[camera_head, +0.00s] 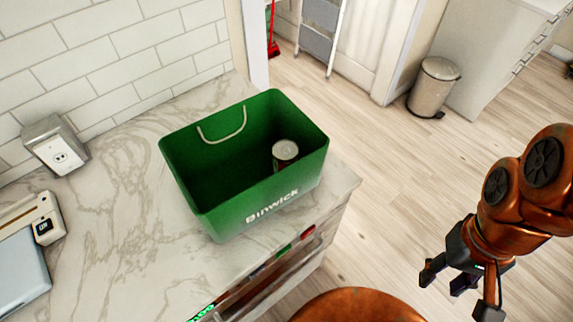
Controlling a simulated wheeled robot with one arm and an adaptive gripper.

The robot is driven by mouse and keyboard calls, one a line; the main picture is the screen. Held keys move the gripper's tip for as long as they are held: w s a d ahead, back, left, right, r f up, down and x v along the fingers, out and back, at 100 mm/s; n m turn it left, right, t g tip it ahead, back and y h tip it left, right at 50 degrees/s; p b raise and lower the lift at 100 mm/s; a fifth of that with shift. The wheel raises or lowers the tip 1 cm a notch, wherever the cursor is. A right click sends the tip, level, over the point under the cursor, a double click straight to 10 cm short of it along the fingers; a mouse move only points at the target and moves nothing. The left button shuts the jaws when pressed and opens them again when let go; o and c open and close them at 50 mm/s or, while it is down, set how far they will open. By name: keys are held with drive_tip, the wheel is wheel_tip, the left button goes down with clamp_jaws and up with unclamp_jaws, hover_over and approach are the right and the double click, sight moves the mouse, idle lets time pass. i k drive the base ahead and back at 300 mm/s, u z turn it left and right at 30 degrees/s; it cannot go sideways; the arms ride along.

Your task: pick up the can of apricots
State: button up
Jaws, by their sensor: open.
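A can (285,152) with a pale metal lid stands inside a green bag (222,223) marked "Binwick", near the bag's right end. Its lower part is hidden by the bag's front wall, and its label cannot be read. The bag stands open at the top on a marble counter. My gripper (462,292) is at the lower right, over the floor and well apart from the bag. Its fingers are spread and empty.
The counter (120,250) ends at a front edge right of the bag. A tiled wall (90,60) runs behind, with an outlet box (54,146) and a scale (30,225) at left. A metal bin (434,87) stands on the open floor.

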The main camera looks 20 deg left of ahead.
sight(285, 152)
drive_tip(key=k, duration=0.9)
drive_tip(key=u, duration=1.5)
drive_tip(key=i, duration=0.5)
